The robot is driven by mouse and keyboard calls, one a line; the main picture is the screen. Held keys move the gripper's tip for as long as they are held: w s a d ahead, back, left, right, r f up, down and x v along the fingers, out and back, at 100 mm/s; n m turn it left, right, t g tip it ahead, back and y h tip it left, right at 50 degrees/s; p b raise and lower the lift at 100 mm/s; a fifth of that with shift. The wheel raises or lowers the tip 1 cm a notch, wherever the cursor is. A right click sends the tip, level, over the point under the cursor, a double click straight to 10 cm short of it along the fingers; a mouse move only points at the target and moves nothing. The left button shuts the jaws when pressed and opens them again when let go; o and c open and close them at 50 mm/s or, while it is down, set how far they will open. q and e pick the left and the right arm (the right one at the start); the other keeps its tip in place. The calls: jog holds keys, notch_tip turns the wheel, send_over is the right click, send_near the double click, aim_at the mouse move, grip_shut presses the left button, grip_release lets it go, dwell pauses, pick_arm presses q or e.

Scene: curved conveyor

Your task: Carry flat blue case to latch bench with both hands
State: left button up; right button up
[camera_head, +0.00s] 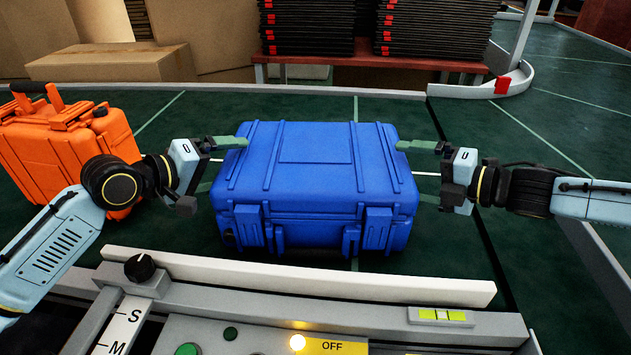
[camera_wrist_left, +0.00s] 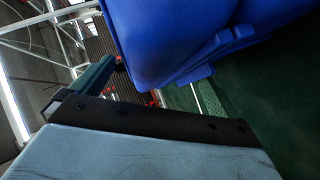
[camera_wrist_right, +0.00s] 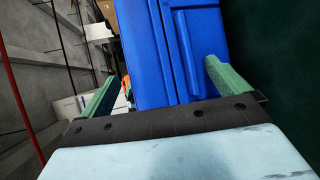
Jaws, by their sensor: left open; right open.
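The flat blue case (camera_head: 305,180) lies on the dark green conveyor in the middle of the head view, with its two latches facing me. My left gripper (camera_head: 218,163) is open at the case's left side; one green finger reaches to the upper left edge. My right gripper (camera_head: 422,172) is open at the right side, with its fingers toward the case. In the right wrist view the case (camera_wrist_right: 170,50) stands between the two spread fingers. Contact cannot be told. I cannot identify the latch bench.
An orange case (camera_head: 65,150) stands left, behind my left arm. A pale rail (camera_head: 320,285) and a control panel (camera_head: 260,338) run along the front. Cardboard boxes (camera_head: 115,65) and a red rack (camera_head: 370,62) with black stacks stand behind. The green belt (camera_head: 540,140) is clear at right.

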pick_arm(q)
jog(key=c, duration=1.7)
pick_arm(e)
jog(key=c, duration=1.7)
pick_arm(q)
jog(key=shift+c, duration=0.5)
pick_arm(e)
jog(key=shift+s, duration=0.1)
jog(key=c, duration=0.3)
pick_arm(q)
jog(key=shift+r, duration=0.25)
pick_arm(e)
jog(key=shift+a+r, duration=0.15)
jog(key=shift+r, duration=0.05)
jog(key=shift+c, duration=0.2)
